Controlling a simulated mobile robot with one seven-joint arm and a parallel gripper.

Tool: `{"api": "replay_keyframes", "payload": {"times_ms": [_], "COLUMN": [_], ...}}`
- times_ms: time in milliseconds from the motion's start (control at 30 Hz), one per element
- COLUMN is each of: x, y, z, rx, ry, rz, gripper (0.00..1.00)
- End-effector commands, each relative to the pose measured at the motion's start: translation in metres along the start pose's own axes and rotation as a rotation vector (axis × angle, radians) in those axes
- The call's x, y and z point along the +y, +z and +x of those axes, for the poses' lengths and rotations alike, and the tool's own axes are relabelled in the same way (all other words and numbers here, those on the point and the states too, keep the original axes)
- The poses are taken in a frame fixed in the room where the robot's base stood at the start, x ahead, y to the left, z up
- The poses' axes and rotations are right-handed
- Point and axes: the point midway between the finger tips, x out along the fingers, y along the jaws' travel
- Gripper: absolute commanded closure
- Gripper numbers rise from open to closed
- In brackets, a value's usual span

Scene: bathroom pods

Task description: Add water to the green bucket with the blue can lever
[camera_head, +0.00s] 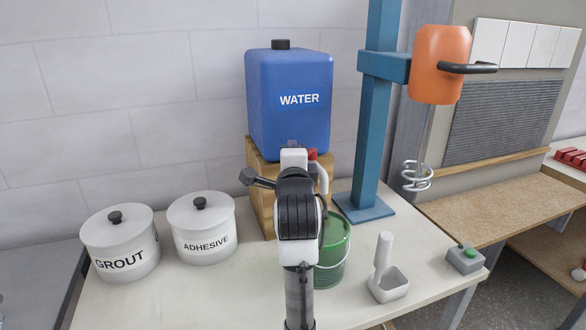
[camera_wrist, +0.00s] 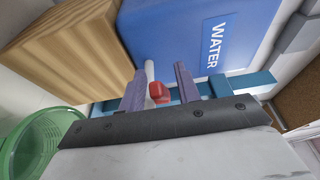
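The blue WATER can (camera_head: 288,100) stands on a wooden block (camera_head: 262,205) against the wall. Its red lever (camera_head: 312,154) shows beside my wrist in the head view. In the wrist view the red lever (camera_wrist: 159,92) sits between the two fingers of my gripper (camera_wrist: 160,80), with a gap visible at least on the right. A pale tap part (camera_wrist: 150,70) shows behind the lever. The green bucket (camera_head: 334,252) stands on the table below, partly hidden by my arm; it also shows in the wrist view (camera_wrist: 40,140). Its inside bottom cannot be seen clearly.
White GROUT (camera_head: 122,245) and ADHESIVE (camera_head: 203,230) pots stand on the left. A blue stand (camera_head: 373,130) holds an orange mixer (camera_head: 440,65) at the right. A white scoop (camera_head: 388,285) and a grey button box (camera_head: 465,258) lie on the right side of the table.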

Motion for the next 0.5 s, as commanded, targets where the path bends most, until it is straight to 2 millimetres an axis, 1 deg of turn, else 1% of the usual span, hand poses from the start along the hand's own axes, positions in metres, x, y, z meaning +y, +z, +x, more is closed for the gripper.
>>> {"api": "replay_keyframes", "payload": {"times_ms": [167,400,500], "x": [0.002,0.001,0.004], "y": [0.001,0.001,0.001], "z": [-0.029,-0.089,-0.111], "rx": [-0.002,-0.001,-0.002], "ry": [-0.004,-0.006,-0.006], "rz": [0.001,0.001,0.000], "gripper": [0.67,0.67,0.67]}}
